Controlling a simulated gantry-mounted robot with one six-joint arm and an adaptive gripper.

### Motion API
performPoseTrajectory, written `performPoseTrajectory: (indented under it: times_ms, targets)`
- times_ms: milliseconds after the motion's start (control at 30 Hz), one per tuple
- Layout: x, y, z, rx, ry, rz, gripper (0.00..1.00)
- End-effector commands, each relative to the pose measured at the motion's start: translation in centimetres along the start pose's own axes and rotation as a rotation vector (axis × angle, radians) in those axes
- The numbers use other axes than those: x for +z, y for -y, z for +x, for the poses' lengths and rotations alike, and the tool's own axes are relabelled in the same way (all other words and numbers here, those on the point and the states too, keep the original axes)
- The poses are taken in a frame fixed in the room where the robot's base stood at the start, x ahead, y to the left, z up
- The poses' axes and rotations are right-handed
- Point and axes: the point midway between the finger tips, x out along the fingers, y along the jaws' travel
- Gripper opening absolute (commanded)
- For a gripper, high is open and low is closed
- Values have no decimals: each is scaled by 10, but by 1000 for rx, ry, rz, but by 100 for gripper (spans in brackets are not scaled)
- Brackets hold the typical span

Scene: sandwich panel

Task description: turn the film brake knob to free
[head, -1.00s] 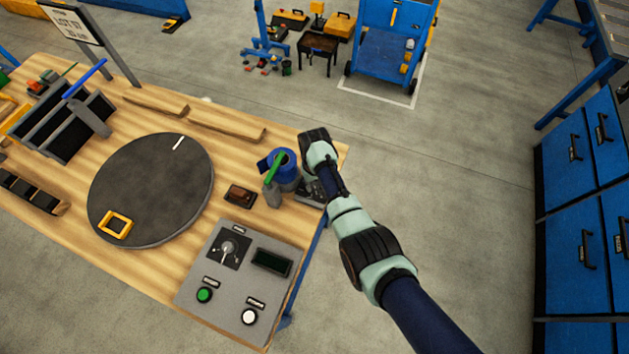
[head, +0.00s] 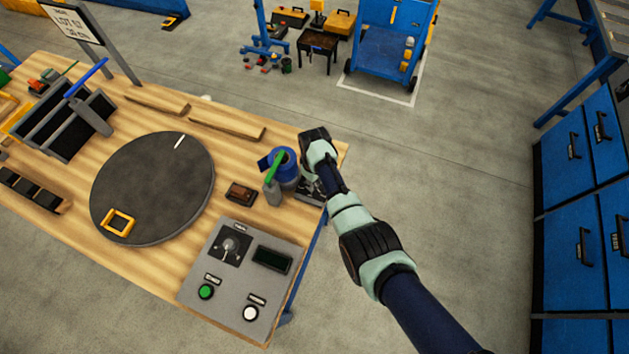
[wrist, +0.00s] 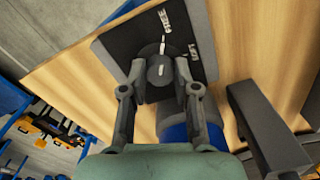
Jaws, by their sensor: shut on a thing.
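The film brake knob (wrist: 160,72) is a dark round knob on a black plate (wrist: 205,72) in the wrist view. A white pointer line (wrist: 162,45) runs from it toward the upper label (wrist: 166,20); a second label (wrist: 194,52) lies to the right. The label words are too blurred to read surely. My gripper (wrist: 160,80) has its two fingers on either side of the knob, shut on it. In the head view the black plate (head: 312,188) is at the bench's right edge, and my wrist hides the knob.
Beside the plate stand a blue roll (head: 284,160) and a green-handled tool (head: 273,186). A control panel (head: 225,285) with a dial and buttons lies at the bench's front. A dark turntable (head: 150,190) fills the middle. Floor right of the bench is clear.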

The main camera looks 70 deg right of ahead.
Motion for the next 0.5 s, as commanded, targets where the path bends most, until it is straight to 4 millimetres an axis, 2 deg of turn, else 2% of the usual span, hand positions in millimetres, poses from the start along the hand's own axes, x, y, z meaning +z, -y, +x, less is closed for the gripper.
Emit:
performPoseTrajectory:
  times_ms: [167,200,300,367,500]
  targets:
    - [0,0,0,0,0,0,0]
    - [0,0,0,0,0,0,31]
    - [0,0,0,0,0,0,48]
    - [0,0,0,0,0,1,55]
    - [0,0,0,0,0,1,55]
